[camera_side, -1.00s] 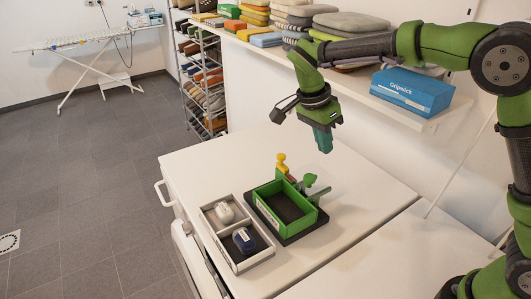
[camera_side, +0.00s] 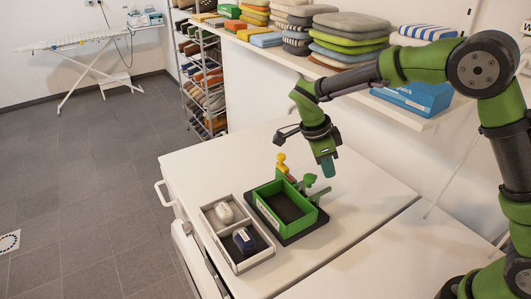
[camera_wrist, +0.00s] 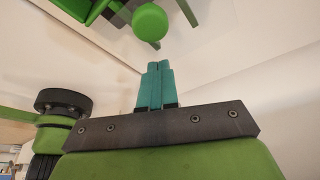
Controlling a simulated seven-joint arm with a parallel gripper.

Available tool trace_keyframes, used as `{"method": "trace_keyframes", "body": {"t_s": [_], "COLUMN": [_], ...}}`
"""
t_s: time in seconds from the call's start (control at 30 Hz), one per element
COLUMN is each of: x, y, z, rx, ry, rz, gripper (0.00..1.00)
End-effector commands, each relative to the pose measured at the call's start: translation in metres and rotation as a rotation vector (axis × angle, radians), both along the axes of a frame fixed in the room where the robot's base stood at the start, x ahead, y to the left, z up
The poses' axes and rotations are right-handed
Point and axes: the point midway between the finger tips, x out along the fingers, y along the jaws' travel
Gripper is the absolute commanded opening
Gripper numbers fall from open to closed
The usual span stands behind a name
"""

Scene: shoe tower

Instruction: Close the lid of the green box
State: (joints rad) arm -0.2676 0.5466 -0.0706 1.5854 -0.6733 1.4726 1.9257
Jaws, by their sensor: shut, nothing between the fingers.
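The green box (camera_side: 262,208) stands open on a dark base plate on the white table, with a dark inside. Green parts with a round knob (camera_side: 309,180) stick up at its right back side; I cannot tell for certain whether they belong to the lid. In the wrist view a round green knob (camera_wrist: 150,22) and part of a green frame show at the top. My gripper (camera_side: 328,172) is above and behind the box's right back corner, apart from it, pointing down. Its teal fingers (camera_wrist: 156,88) are closed together and empty.
A yellow knobbed piece (camera_side: 281,163) stands behind the box. A shelf with folded cloths and a blue carton (camera_side: 425,97) runs behind.

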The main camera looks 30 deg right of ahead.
Motion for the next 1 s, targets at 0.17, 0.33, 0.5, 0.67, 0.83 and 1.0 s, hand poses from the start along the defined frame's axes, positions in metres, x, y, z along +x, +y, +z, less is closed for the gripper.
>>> {"method": "trace_keyframes", "body": {"t_s": [0.17, 0.33, 0.5, 0.67, 0.83, 1.0], "x": [0.008, 0.010, 0.010, 0.010, 0.010, 0.010], "y": [0.014, 0.018, 0.018, 0.025, 0.064, 0.107], "z": [-0.003, -0.003, -0.003, -0.003, -0.004, -0.004], "rx": [-0.003, -0.002, -0.002, -0.003, -0.001, -0.002], "ry": [0.001, 0.002, 0.002, 0.002, 0.002, 0.001], "rz": [0.000, -0.001, -0.001, 0.001, 0.007, 0.005], "gripper": [0.00, 0.00, 0.00, 0.00, 0.00, 0.00]}}
